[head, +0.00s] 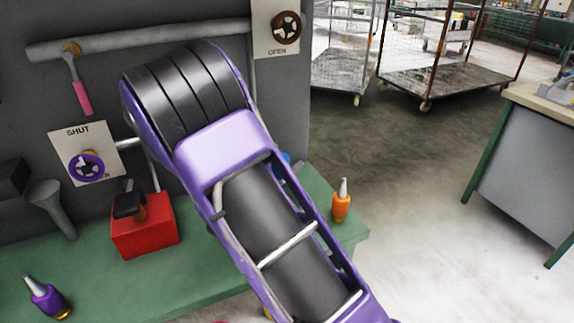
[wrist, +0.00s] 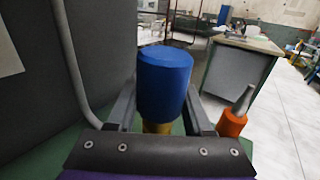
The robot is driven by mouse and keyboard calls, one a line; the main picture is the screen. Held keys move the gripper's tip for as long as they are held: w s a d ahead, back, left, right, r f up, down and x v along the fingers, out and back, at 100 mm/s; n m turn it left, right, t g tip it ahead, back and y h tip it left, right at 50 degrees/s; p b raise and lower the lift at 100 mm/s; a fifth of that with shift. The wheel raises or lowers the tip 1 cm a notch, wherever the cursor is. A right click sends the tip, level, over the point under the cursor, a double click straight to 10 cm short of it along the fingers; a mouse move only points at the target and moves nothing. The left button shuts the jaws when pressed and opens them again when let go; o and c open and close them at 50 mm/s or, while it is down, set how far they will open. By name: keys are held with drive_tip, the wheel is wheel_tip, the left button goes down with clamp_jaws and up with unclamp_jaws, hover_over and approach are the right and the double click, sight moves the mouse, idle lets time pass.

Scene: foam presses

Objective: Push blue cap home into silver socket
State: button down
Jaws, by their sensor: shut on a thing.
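The blue cap (wrist: 164,82) is a plain cylinder in the middle of the wrist view. My gripper (wrist: 163,100) is shut on it, with one dark finger on each side. A small blue patch, probably the cap (head: 285,160), shows past my arm's right edge in the head view. Something yellow (wrist: 157,128) shows just below the cap in the wrist view; I cannot tell whether they touch. I cannot make out the silver socket in either view. In the head view my arm hides the gripper and most of the bench around it.
An orange bottle (head: 341,203) stands at the green bench's (head: 205,275) right end, close right of my gripper in the wrist view (wrist: 232,122). A grey pipe (wrist: 75,65) rises on the left.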

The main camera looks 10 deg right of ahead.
drive_tip(key=shift+f+b, duration=2)
drive_tip(key=shift+f, duration=0.85)
drive_tip(key=shift+f+b, duration=1.35)
drive_tip(key=shift+f, duration=0.75)
drive_tip(key=shift+c, duration=1.1)
unclamp_jaws()
drive_tip(key=shift+r, duration=0.1)
drive_tip(key=p+v, duration=0.1)
drive_tip(key=v, duration=1.6)
drive_tip(key=shift+s+a+r, duration=0.1)
drive_tip(key=shift+s+a, duration=0.1)
